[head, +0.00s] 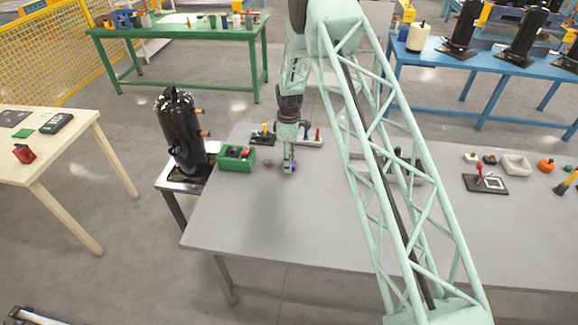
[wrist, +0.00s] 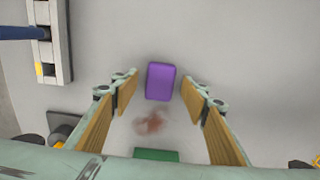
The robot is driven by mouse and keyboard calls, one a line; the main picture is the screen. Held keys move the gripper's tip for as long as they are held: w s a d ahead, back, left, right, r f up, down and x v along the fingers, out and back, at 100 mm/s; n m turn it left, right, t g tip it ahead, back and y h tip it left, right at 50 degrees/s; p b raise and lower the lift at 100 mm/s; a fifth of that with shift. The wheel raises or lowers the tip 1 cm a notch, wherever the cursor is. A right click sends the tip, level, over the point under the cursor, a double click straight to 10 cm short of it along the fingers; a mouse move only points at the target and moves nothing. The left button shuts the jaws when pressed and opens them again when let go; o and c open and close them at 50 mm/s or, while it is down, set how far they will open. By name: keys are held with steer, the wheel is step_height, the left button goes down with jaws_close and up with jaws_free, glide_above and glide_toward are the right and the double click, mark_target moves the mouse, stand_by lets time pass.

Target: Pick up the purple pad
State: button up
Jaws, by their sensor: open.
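The purple pad (wrist: 161,81) is a small rounded block lying flat on the grey table (wrist: 240,50), seen in the wrist view. My gripper (wrist: 160,90) is open, with one finger to the left and one to the right of the pad, and there is a gap on each side. In the head view my gripper (head: 289,168) is low over the grey table, and only a bit of purple (head: 294,163) shows beside its tip. I cannot tell how high the fingertips are above the table.
A green box (head: 238,158) stands left of my gripper; its edge shows in the wrist view (wrist: 156,155). A grey holder (wrist: 50,40) lies at the upper left. A reddish smudge (wrist: 150,122) marks the table. A black compressor (head: 180,130) stands further left. The table front is clear.

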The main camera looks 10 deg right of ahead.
stand_by(0.5)
steer(key=c, duration=0.8)
steer(key=shift+c, duration=0.2)
steer(key=shift+r, duration=0.1)
steer(key=shift+r+b, duration=0.35)
steer(key=shift+r, duration=1.3)
steer(key=s, duration=0.5)
steer(key=s+r+b, duration=0.1)
steer(key=s, duration=1)
steer(key=shift+d+r+b, duration=0.2)
steer(key=shift+r+b, duration=0.05)
steer(key=shift+b, duration=0.1)
